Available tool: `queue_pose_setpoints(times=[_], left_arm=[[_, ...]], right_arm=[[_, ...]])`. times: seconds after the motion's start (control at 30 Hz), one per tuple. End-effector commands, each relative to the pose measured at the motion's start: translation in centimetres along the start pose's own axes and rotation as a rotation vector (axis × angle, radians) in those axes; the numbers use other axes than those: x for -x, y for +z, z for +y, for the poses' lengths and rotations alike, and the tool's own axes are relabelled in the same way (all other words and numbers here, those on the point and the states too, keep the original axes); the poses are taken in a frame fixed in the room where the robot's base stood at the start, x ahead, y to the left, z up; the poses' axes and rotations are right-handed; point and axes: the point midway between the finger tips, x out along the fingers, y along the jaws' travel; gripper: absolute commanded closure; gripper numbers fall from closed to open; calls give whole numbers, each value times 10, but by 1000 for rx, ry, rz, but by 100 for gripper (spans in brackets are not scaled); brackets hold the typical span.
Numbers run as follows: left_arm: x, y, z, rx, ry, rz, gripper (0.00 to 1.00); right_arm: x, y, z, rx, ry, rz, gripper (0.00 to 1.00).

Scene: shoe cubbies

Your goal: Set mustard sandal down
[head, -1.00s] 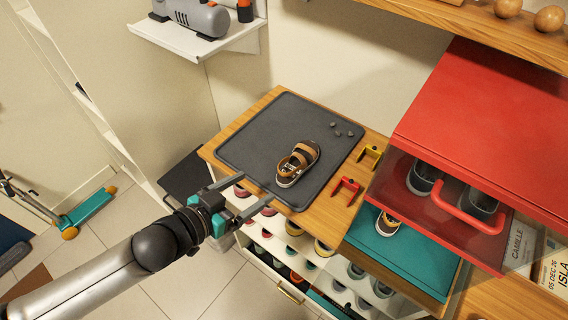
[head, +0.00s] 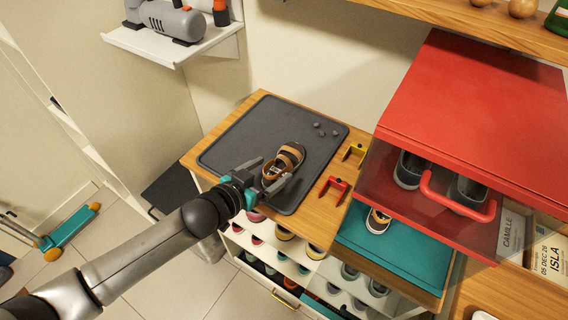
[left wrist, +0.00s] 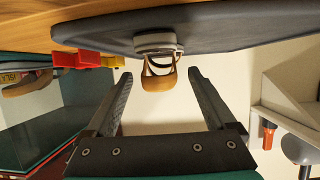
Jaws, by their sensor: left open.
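The mustard sandal (head: 285,160), with brown and dark straps and a pale sole, sits on the dark grey mat (head: 237,135). My left gripper (head: 271,176) is open at the near end of the sandal, its fingers low over the mat's front part. In the left wrist view, which looks upside down, the sandal (left wrist: 158,70) shows its mustard end between and just beyond the two spread fingertips (left wrist: 160,76). I cannot tell whether either finger touches it. My right gripper is in neither view.
A red bracket (head: 334,189) and a yellow bracket (head: 354,153) stand on the wooden top right of the mat. Small grey pebbles (head: 322,130) lie on the mat. A red lidded box (head: 470,120) with shoes and a teal shelf (head: 400,250) are further right.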

Motion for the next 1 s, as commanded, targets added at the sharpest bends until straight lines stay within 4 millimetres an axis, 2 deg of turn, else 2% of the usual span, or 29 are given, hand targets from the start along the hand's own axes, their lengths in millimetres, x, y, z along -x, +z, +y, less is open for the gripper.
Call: queue_pose_setpoints(times=[0.1, 0.2, 0.53, 1.0], left_arm=[[-17, 0, 0, -1, 0, 1, 11], [-26, 0, 0, 0, 0, 1, 11], [-30, 0, 0, 0, 1, 0, 12], [-29, 0, 0, 0, 0, 0, 65]], right_arm=[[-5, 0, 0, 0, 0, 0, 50], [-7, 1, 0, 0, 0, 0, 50], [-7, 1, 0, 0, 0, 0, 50], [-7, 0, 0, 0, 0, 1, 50]])
